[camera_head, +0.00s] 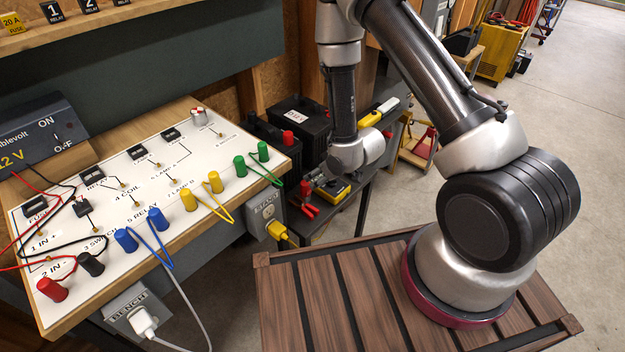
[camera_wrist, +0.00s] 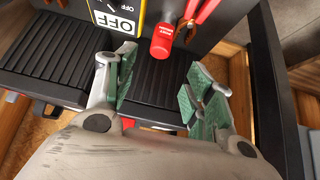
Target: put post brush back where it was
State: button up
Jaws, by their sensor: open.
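A red cylinder with small white lettering (camera_wrist: 162,43), which looks like the post brush, is in the upper middle of the wrist view, beside the black ribbed surface (camera_wrist: 60,55). I cannot read its lettering clearly. My gripper (camera_wrist: 161,68) is open, with its green-padded fingers apart on either side of the space just short of the red cylinder. Nothing is held between the pads.
A yellow-edged device marked OFF (camera_wrist: 118,15) and red-handled pliers (camera_wrist: 205,12) flank the cylinder closely. A dark bench edge (camera_wrist: 278,80) runs down the right. In the head view, black batteries (camera_head: 302,125) stand behind my wrist, and the wired panel (camera_head: 130,190) is left.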

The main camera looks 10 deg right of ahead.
jog(key=w+d+r+m+h, duration=0.1)
jog(key=d+r, duration=0.3)
jog(key=r, duration=0.4)
jog(key=w+d+r+m+h, duration=0.1)
jog(key=d+r, duration=0.2)
jog(key=r, duration=0.6)
jog(key=s+d+r+m, duration=0.1)
jog(key=s+d+r, duration=0.2)
jog(key=s+r, duration=0.2)
jog(key=s+d+r+m+h, duration=0.1)
jog(key=s+d+r, duration=0.3)
jog(key=r, duration=0.6)
jog(key=s+d+r+m+h, duration=0.1)
jog(key=s+d+r, duration=0.3)
jog(key=s+r, duration=0.3)
jog(key=shift+r+m+g, duration=0.25)
jog(key=shift+m+g, duration=0.55)
jog(key=shift+m, duration=0.3)
jog(key=s+r, duration=0.1)
jog(key=s, duration=0.3)
jog(key=s+r, duration=0.1)
jog(key=s, duration=0.2)
jog(key=s+d+r, duration=0.1)
jog(key=s, duration=0.3)
jog(key=shift+s+d+r, duration=0.1)
jog(key=shift+s+r, duration=0.25)
jog(key=shift+r, duration=0.05)
jog(key=shift+c, duration=0.7)
jog(key=shift+s, duration=0.35)
jog(key=shift+c, duration=0.4)
